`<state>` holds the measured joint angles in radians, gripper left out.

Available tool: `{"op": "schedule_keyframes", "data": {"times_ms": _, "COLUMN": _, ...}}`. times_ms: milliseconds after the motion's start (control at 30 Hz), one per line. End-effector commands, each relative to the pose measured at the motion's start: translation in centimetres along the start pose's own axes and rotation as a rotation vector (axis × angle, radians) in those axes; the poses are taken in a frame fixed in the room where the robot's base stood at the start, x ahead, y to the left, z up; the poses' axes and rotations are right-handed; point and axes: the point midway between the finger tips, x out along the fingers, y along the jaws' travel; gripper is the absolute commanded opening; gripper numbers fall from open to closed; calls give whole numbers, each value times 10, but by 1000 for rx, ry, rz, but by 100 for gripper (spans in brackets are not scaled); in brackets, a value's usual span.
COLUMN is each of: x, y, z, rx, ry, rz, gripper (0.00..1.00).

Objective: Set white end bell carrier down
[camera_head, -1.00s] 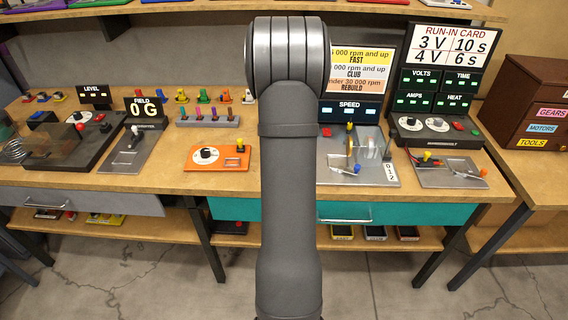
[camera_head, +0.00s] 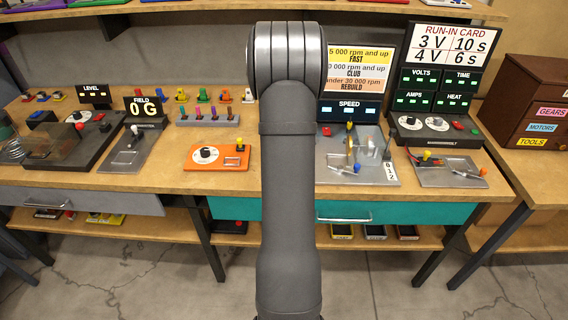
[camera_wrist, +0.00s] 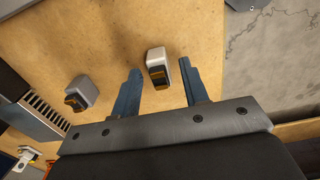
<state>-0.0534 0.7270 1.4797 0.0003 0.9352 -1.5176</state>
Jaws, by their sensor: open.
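In the wrist view, the white end bell carrier (camera_wrist: 155,54) rests on the wooden bench top, with a dark and orange-brown part in its front face. My gripper (camera_wrist: 160,67) is open, with one blue finger on each side of the carrier and visible gaps between. The carrier looks upright. In the head view my arm hides the gripper and the bench behind it.
A grey carrier (camera_wrist: 85,88) stands left of the white one in the wrist view, beside a dark slotted block (camera_wrist: 38,115). The bench edge and concrete floor (camera_wrist: 275,60) lie to the right. Bare wood (camera_wrist: 110,30) surrounds the carriers.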

Motion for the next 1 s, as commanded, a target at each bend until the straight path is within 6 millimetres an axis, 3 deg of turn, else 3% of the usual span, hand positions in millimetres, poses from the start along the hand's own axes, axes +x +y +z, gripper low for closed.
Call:
{"op": "schedule_keyframes", "data": {"times_ms": 167, "x": -23, "y": 1, "z": 0, "rx": 0, "ry": 0, "rz": 5, "gripper": 41}}
{"op": "schedule_keyframes", "data": {"times_ms": 400, "x": -75, "y": 1, "z": 0, "rx": 0, "ry": 0, "rz": 4, "gripper": 41}}
{"op": "schedule_keyframes", "data": {"times_ms": 600, "x": -108, "y": 0, "z": 0, "rx": 0, "ry": 0, "rz": 3, "gripper": 41}}
{"op": "schedule_keyframes", "data": {"times_ms": 767, "x": -120, "y": 0, "z": 0, "rx": 0, "ry": 0, "rz": 2, "gripper": 41}}
{"op": "schedule_keyframes", "data": {"times_ms": 1000, "x": -122, "y": 0, "z": 0, "rx": 0, "ry": 0, "rz": 0, "gripper": 41}}
